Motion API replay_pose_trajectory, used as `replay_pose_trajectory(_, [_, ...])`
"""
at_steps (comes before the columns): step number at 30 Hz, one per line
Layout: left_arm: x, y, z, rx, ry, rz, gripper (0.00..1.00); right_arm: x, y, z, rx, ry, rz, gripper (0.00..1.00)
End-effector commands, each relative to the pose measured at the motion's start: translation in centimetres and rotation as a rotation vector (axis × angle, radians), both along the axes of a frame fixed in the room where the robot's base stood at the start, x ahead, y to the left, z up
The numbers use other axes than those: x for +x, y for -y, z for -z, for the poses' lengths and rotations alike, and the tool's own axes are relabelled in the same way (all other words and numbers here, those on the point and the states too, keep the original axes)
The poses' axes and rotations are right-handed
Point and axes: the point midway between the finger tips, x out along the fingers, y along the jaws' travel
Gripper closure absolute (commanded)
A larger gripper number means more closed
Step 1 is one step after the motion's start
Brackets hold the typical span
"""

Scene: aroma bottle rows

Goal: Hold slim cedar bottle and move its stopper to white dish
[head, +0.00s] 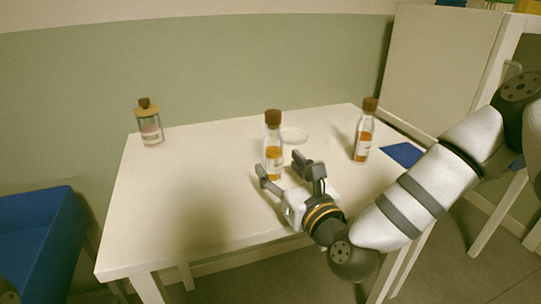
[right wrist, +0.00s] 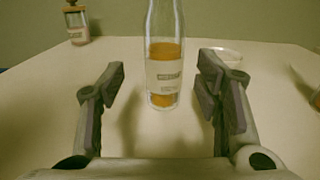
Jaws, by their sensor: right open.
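A slim clear bottle (head: 273,147) with amber liquid and a brown stopper (head: 272,117) stands upright near the middle of the white table. In the right wrist view the same bottle (right wrist: 165,72) stands centred between my fingers, its top cut off. My right gripper (head: 279,164) is open and low over the table at this bottle; it also shows in the right wrist view (right wrist: 163,85). No contact with the bottle is visible. The white dish (head: 294,135) lies flat behind and right of the bottle, also seen in the wrist view (right wrist: 222,56). My left gripper is not in view.
A similar amber bottle (head: 364,132) with a brown stopper stands farther right, near a blue mat (head: 402,154). A wooden-lidded jar (head: 149,124) stands at the back left. The table's (head: 185,200) left and front are clear.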

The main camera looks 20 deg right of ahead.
Motion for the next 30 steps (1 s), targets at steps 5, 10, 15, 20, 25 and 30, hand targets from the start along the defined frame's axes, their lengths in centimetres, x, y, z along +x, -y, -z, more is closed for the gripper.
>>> replay_pose_trajectory(5, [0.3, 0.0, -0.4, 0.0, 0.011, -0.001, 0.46, 3.4, 0.1, -0.4, -0.004, 0.006, -0.001, 0.42])
replay_pose_trajectory(10, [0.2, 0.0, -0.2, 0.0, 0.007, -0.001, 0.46, 5.2, -0.1, -0.1, -0.002, 0.0, 0.0, 0.42])
replay_pose_trajectory(15, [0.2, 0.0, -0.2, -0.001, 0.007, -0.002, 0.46, 5.2, -0.1, -0.1, 0.0, -0.001, 0.0, 0.42])
replay_pose_trajectory(20, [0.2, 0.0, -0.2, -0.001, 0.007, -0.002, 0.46, 5.2, -0.1, -0.1, -0.001, -0.001, 0.0, 0.74])
replay_pose_trajectory(25, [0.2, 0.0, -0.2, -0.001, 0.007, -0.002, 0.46, 5.2, -0.1, -0.1, -0.001, 0.001, 0.0, 1.0])
replay_pose_trajectory(30, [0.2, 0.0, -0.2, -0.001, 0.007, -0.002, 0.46, 5.2, -0.1, -0.1, -0.001, 0.001, 0.0, 1.0])
